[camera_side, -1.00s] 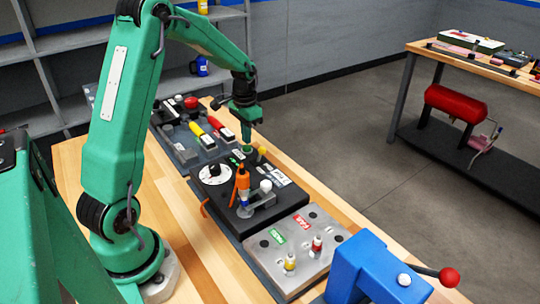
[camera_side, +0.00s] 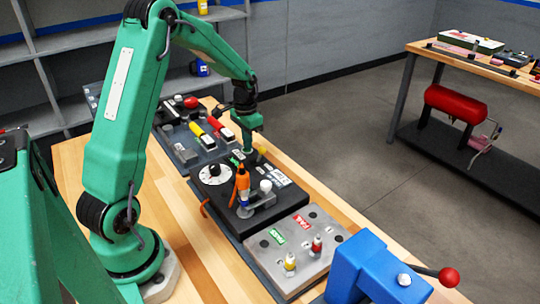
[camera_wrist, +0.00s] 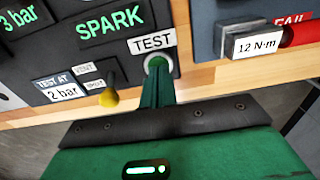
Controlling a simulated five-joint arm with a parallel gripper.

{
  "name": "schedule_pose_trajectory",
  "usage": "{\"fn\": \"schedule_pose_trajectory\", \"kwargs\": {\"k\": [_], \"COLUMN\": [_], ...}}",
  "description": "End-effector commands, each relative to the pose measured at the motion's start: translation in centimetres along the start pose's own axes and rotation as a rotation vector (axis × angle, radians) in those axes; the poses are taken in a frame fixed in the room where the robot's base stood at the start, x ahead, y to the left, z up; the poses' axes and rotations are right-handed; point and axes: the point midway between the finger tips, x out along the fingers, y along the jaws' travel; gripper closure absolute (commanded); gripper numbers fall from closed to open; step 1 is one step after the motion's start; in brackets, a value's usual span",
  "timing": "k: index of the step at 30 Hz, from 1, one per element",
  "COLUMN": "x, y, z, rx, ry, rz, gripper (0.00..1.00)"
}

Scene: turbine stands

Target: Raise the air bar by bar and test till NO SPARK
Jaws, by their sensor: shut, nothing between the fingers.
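My gripper (camera_wrist: 157,88) is shut and empty. Its tip is at the green TEST button (camera_wrist: 157,62) and covers much of it; I cannot tell how far the button is pressed. The black tester's display reads SPARK (camera_wrist: 108,24) in green, with 3 bar (camera_wrist: 20,17) to its left. A card (camera_wrist: 60,88) reads TEST AT 2 bar. In the side view my gripper (camera_side: 249,150) points down at the back of the black tester (camera_side: 228,222). The tester carries a white dial (camera_side: 214,173) and an orange-topped piece (camera_side: 242,184).
A yellow knob (camera_wrist: 108,97) stands close left of my gripper. A grey tray (camera_side: 303,272) with PASS and FAIL labels holds two small plugs. Behind the tester is a panel (camera_side: 190,157) with red and yellow handles. A blue block (camera_side: 365,270) stands in front.

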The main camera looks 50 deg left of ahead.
Motion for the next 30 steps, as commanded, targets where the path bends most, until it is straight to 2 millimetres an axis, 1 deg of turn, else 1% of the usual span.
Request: {"fn": "schedule_pose_trajectory", "kwargs": {"k": [1,4,10,14,20,30], "x": [1.2,1.2,0.7,-0.2,-3.0,-9.0], "y": [0.3,0.3,0.3,0.2,0.1,-0.1], "z": [0.6,0.6,0.5,0.5,0.1,-0.2], "rx": [0.0,0.0,0.0,0.0,0.0,0.0], "ry": [-0.021,-0.021,-0.02,-0.019,-0.005,0.003], "rz": [0.01,0.01,0.01,0.01,0.002,-0.002], "gripper": [1.0,1.0,1.0,1.0,1.0,1.0]}}
